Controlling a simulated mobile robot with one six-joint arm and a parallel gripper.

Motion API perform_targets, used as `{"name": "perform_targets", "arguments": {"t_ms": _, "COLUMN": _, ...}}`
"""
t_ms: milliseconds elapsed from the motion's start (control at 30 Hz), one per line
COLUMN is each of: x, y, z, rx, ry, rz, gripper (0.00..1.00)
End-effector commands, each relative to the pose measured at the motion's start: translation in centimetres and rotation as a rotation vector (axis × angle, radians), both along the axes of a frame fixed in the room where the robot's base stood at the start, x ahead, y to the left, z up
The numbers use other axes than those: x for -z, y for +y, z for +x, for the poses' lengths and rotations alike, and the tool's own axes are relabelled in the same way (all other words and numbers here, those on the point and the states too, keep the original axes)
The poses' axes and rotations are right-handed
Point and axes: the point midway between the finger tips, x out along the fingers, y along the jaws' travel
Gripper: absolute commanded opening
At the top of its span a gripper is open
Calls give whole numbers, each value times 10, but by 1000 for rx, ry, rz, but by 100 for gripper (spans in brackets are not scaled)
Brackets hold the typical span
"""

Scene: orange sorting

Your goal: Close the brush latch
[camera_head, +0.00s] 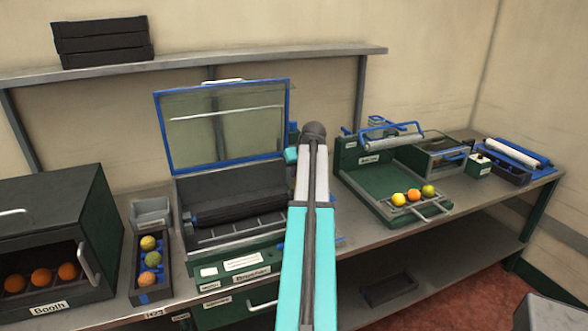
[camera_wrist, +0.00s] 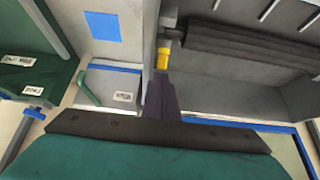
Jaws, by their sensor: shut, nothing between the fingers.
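The brusher (camera_head: 225,284) is a green and grey machine at the middle of the bench. Its blue-framed clear lid (camera_head: 222,125) stands open, and a dark brush roller (camera_head: 240,207) lies inside. The roller also shows in the wrist view (camera_wrist: 250,45), with a small yellow part (camera_wrist: 163,57) near its end. I cannot tell whether that part is the brush latch. My gripper (camera_wrist: 160,97) is shut and empty, beside the brusher's side wall in the wrist view. In the head view my arm covers the brusher's right side, and the gripper's fingers are not clearly seen.
A booth (camera_head: 60,240) with oranges stands at the left, beside a narrow tray (camera_head: 152,290) of fruit. At the right is a green station (camera_head: 375,190) with several fruits on its front rack. A shelf (camera_head: 220,62) runs above the bench. A small labelled panel (camera_wrist: 113,85) is near the gripper.

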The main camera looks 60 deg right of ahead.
Motion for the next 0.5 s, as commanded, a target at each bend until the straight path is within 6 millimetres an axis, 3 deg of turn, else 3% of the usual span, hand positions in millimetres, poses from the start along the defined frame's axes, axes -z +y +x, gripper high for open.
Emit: {"name": "perform_targets", "arguments": {"t_ms": 500, "x": 5, "y": 3, "z": -3, "rx": -1, "ry": -28, "rz": -21, "gripper": 0}}
